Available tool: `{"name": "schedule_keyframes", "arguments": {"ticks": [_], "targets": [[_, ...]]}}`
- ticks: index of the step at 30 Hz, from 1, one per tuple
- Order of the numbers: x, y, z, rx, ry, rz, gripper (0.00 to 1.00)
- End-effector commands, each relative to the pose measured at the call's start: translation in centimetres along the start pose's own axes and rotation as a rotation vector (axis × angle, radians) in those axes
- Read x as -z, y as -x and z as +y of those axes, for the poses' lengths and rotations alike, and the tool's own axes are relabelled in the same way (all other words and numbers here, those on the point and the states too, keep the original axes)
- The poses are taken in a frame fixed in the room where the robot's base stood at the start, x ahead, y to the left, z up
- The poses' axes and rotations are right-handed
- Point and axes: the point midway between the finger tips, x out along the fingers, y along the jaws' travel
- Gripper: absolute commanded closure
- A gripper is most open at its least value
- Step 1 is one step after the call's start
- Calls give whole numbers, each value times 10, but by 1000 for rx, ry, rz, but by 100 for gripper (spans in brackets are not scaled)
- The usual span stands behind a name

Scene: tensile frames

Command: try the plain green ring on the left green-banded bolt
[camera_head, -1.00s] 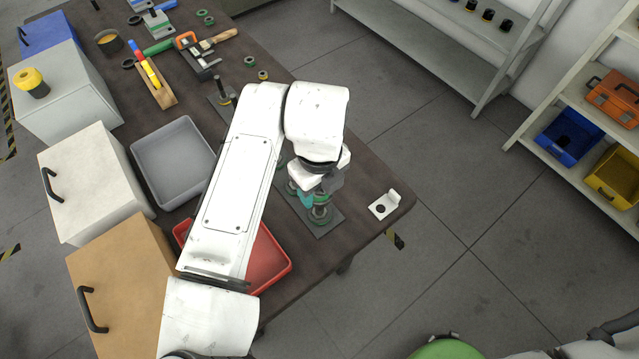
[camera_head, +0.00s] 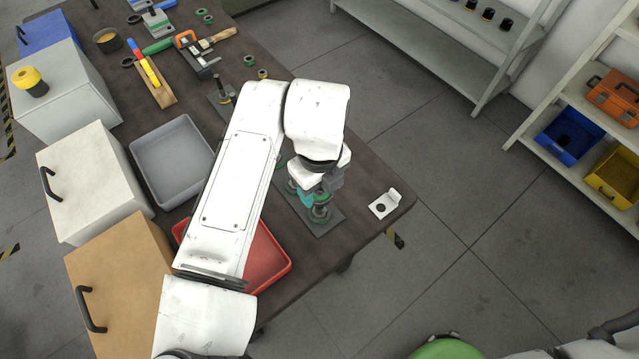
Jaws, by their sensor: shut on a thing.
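My gripper (camera_head: 306,199) is low over a dark plate (camera_head: 328,226) near the table's right corner. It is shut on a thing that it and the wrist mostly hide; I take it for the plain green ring. A bolt with green at its base (camera_head: 320,213) stands on the plate, just in front of the gripper. More green (camera_head: 292,187) shows at the gripper's left, partly hidden. I cannot tell whether the held ring is around a bolt or above one.
A red tray (camera_head: 278,262) lies partly under my arm, with a grey tray (camera_head: 172,165) behind it. A white bracket (camera_head: 384,204) stands at the table corner. Loose rings (camera_head: 250,60), a wooden-handled tool (camera_head: 220,36) and a bolt on a plate (camera_head: 219,84) lie farther back.

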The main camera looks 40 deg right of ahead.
Motion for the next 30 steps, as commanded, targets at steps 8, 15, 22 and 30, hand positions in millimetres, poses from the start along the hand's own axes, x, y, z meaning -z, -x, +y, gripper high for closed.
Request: {"name": "schedule_keyframes", "arguments": {"ticks": [8,15,22,30], "targets": [[0,-1,0,1,0,0,81],[0,-5,0,0,0,0,81],[0,-8,0,0,0,0,81],[0,-9,0,0,0,0,81]]}}
